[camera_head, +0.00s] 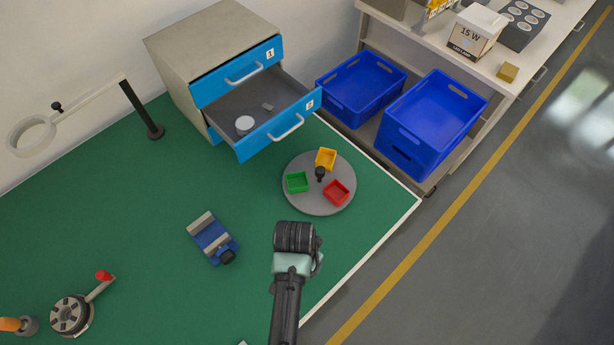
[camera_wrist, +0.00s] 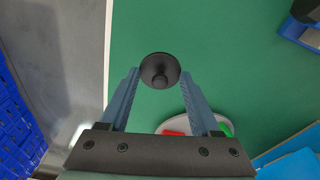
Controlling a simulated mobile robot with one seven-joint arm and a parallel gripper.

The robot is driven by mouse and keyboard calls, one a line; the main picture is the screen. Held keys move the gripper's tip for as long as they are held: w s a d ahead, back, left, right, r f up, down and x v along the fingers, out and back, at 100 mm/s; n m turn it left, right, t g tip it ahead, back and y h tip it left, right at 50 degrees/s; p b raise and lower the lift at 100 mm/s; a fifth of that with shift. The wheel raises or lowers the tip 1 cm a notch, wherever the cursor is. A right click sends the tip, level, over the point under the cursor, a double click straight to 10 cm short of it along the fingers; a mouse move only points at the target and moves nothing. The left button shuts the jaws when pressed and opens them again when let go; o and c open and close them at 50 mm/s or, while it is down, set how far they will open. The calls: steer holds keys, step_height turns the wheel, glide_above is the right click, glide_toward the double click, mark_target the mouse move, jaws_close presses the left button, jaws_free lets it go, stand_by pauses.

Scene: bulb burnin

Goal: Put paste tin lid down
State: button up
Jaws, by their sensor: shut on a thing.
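A dark round lid with a central knob (camera_wrist: 160,72) sits between the fingertips of my gripper (camera_wrist: 159,80) in the wrist view. The fingers close on its sides, and green table top shows below it. In the head view my gripper (camera_head: 295,237) is over the right part of the green table, in front of the turntable. My arm hides the fingers and the lid there. A small round tin with a pale top (camera_head: 244,125) stands in the open drawer (camera_head: 262,108); I cannot tell whether it is the paste tin.
A grey turntable (camera_head: 313,207) carries yellow, green and red trays. A blue clamp-like device (camera_head: 213,238) lies left of my gripper. A reel with a red-knobbed crank (camera_head: 72,313) stands at front left. Bare green table (camera_head: 150,200) lies between. Blue crates (camera_head: 432,115) stand beyond the table.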

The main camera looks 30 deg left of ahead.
steer(key=shift+f, duration=2.2)
steer(key=shift+f, duration=0.15)
steer(key=o, duration=1.3)
step_height(320, 180, up, 12)
steer(key=s, duration=0.1)
steer(key=shift+s, duration=0.3)
steer(key=shift+a, duration=0.1)
